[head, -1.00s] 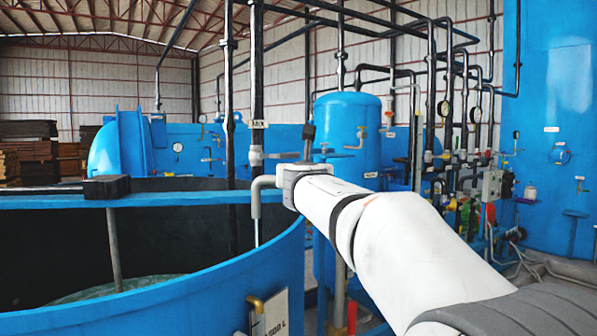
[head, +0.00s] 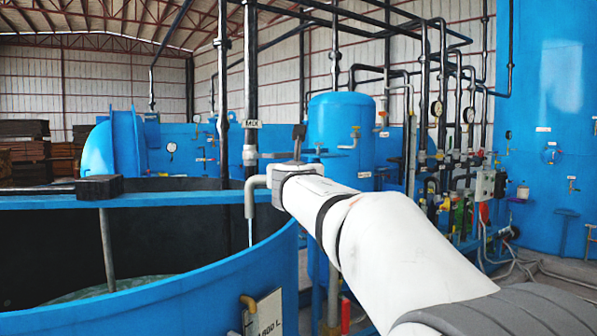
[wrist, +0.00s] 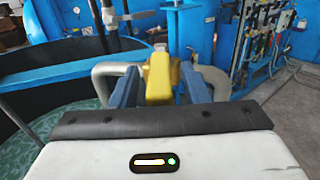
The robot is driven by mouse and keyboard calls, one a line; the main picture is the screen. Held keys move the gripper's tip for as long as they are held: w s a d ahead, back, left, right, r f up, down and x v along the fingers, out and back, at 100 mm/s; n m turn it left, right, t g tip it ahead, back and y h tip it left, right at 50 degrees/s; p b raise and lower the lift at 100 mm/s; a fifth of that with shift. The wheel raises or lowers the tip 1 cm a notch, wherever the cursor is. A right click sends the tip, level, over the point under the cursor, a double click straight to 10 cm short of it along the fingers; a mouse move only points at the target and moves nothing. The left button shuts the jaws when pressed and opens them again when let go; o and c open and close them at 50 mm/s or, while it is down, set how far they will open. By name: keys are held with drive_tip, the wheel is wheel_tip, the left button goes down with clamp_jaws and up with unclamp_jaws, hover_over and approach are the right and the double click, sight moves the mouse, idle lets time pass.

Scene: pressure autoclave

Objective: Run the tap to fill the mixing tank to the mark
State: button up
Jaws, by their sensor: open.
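The blue mixing tank (head: 215,268) stands open at the left, with greenish liquid (head: 120,286) low inside; it also shows in the wrist view (wrist: 50,140). A grey bent spout (head: 250,195) hangs over its right rim, with a thin pale streak below that looks like water. In the wrist view a yellow tap handle (wrist: 159,78) stands between the two blue-grey fingers of my open gripper (wrist: 159,88). I cannot tell whether either finger touches it. In the head view my gripper is mostly hidden behind my white arm. No fill mark is clearly visible.
A black block (head: 99,188) sits on the beam across the tank, with a shaft below. A partly cut-off white litre sign (head: 264,316) is on the tank's outside. A blue vessel (head: 341,130) and dense pipework stand behind my arm. Hoses lie on the floor at right.

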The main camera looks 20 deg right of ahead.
drive_tip(key=v, duration=0.7)
drive_tip(key=shift+s+b, duration=0.25)
drive_tip(key=shift+b, duration=0.15)
drive_tip(key=shift+r, duration=0.1)
idle(6.8)
